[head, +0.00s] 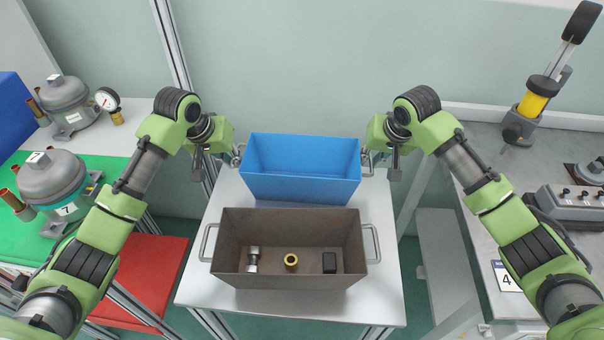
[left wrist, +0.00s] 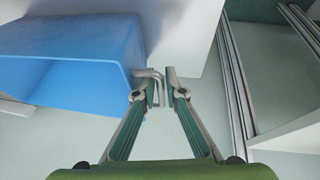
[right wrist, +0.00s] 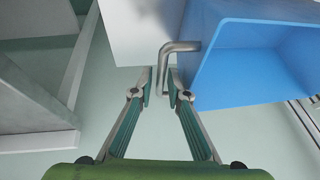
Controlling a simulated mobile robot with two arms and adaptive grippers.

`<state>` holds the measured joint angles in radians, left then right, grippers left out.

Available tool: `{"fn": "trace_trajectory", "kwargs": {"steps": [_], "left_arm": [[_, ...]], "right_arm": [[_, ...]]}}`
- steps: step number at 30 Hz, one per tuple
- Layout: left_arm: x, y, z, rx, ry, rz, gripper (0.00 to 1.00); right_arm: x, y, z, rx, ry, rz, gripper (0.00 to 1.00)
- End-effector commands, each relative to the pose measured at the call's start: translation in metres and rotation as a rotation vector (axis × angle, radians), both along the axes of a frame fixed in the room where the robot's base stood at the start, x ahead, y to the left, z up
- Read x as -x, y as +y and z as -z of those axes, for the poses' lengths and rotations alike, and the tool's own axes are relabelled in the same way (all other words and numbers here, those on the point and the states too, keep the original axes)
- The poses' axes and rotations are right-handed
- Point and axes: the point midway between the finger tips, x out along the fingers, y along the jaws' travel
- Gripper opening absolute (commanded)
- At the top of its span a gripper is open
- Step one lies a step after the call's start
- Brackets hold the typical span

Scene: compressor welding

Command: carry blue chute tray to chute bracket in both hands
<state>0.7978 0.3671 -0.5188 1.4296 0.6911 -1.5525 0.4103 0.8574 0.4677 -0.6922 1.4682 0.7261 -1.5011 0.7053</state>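The blue chute tray (head: 301,188) is at the back of the white table, upright and empty as far as I can see. My left gripper (head: 236,158) is at its left handle; in the left wrist view the fingers (left wrist: 161,90) stand on either side of the bent metal handle (left wrist: 150,75). My right gripper (head: 370,162) is at its right handle; in the right wrist view the fingers (right wrist: 159,88) straddle that handle (right wrist: 180,46). Both pairs of fingers are close together; whether they press on the handles is unclear. I cannot make out the chute bracket.
A brown metal bin (head: 291,273) with a few small parts stands in front of the tray on the white table (head: 200,285). A grey workbench (head: 480,150) is on the right. Compressors (head: 52,183) and a red surface (head: 150,285) are on the left.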

Motion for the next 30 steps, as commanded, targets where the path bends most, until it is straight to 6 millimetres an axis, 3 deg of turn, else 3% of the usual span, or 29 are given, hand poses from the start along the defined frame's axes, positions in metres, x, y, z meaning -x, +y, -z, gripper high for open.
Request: {"fn": "trace_trajectory", "kwargs": {"steps": [4, 6, 20, 30], "left_arm": [[0.0, 0.0, 0.0, 0.0, 0.0, 0.0, 0.11], [0.0, 0.0, 0.0, 0.0, 0.0, 0.0, 0.0], [-0.001, 0.0, -0.004, 0.001, -0.003, 0.0, 0.0], [-0.001, 0.0, -0.026, 0.001, -0.004, 0.0, 0.0]], "right_arm": [[0.0, 0.0, 0.0, 0.0, 0.001, 0.0, 0.15], [0.0, 0.0, 0.0, 0.0, 0.001, 0.0, 0.0], [0.0, 0.0, -0.003, -0.001, -0.002, -0.001, 0.0], [0.0, 0.0, -0.025, -0.001, -0.003, -0.002, 0.0]]}}
